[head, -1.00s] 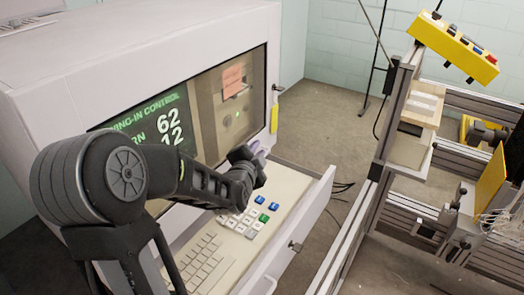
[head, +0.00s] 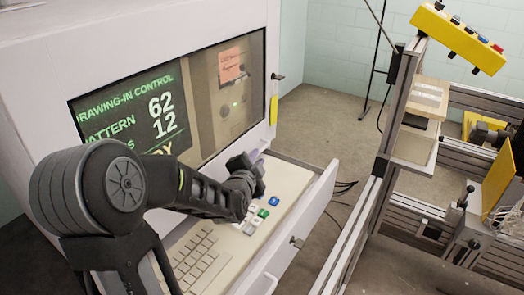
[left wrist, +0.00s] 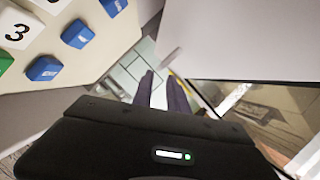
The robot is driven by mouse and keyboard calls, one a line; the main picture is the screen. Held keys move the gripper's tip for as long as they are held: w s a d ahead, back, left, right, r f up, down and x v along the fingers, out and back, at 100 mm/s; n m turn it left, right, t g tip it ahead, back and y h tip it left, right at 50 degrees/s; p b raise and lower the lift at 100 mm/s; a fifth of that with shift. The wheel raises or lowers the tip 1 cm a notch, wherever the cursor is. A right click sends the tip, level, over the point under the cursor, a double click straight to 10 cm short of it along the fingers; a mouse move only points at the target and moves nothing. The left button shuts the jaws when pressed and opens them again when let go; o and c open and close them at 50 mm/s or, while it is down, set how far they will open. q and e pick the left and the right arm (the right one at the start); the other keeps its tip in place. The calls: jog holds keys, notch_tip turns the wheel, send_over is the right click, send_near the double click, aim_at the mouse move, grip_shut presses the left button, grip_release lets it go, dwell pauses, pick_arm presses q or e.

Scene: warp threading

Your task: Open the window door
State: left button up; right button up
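The window door (head: 195,90) is a dark-framed pane on the front of the white cabinet, and it looks closed. A green-text screen (head: 135,112) shows behind it. A small latch or key with a yellow tag (head: 274,110) is at its right edge. My left gripper (head: 258,158) is below the window's right part, above the keyboard shelf, apart from the tag. In the left wrist view its two purplish fingers (left wrist: 162,90) point ahead with a narrow gap and nothing between them. The window edge shows at right there (left wrist: 235,105). My right gripper is not in view.
The keyboard shelf (head: 290,180) juts out under the window, with blue, green and white keys (head: 263,213). A metal frame (head: 385,150) with a yellow button box (head: 458,38) stands to the right. Bare floor (head: 320,125) lies between cabinet and frame.

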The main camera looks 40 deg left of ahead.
aim_at(261, 151)
pick_arm(q)
jog(key=x, duration=0.7)
jog(key=shift+w+a+p, duration=0.15)
jog(key=shift+w+p, duration=0.2)
jog(key=shift+c, duration=0.6)
grip_shut()
jog(key=shift+f, duration=0.1)
dwell(0.4)
